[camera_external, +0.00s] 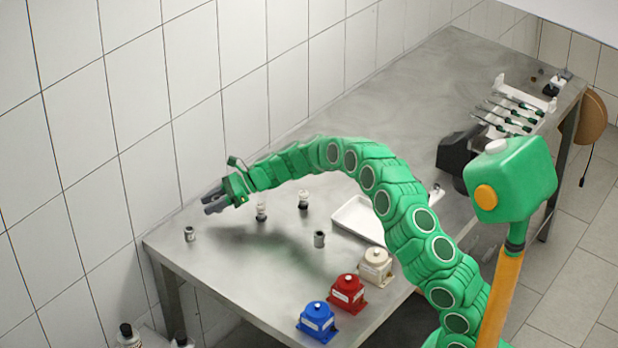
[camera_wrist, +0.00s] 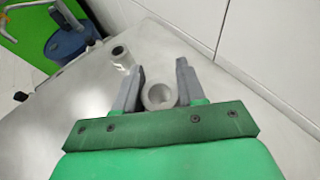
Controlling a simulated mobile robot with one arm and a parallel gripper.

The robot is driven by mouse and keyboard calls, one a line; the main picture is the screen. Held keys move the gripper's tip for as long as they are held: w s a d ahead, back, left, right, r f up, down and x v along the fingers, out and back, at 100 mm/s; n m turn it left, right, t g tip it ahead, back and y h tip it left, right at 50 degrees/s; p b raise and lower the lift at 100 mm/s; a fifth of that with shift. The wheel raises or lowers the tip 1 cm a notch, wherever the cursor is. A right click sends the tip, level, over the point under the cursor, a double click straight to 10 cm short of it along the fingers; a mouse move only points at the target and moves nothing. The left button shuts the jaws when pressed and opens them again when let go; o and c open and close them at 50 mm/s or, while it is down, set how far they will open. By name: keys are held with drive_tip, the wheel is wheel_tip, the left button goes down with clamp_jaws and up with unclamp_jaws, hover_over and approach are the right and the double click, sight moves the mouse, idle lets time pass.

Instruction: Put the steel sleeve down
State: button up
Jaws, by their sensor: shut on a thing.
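My gripper (camera_external: 212,200) is held above the far left end of the steel table, with its grey fingers pointing left. In the wrist view the two fingers (camera_wrist: 158,82) are on either side of a light grey, ring-shaped steel sleeve (camera_wrist: 160,95), and its open bore faces the camera. My gripper is shut on this sleeve, clear of the table. In the external view I cannot make the held sleeve out apart from the fingers.
A small metal cylinder (camera_external: 189,234) stands near the table's left corner. Another (camera_external: 319,239) stands mid-table. Two white-topped fittings (camera_external: 261,211) (camera_external: 303,199) stand below my arm. Blue (camera_external: 317,320), red (camera_external: 347,293) and beige (camera_external: 375,266) housings line the front edge. A white tray (camera_external: 345,217) lies behind.

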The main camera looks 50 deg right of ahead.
sight(213, 219)
drive_tip(key=shift+w+f, duration=0.15)
drive_tip(key=shift+f, duration=1.45)
drive_tip(key=shift+f, duration=0.15)
drive_tip(key=o, duration=1.2)
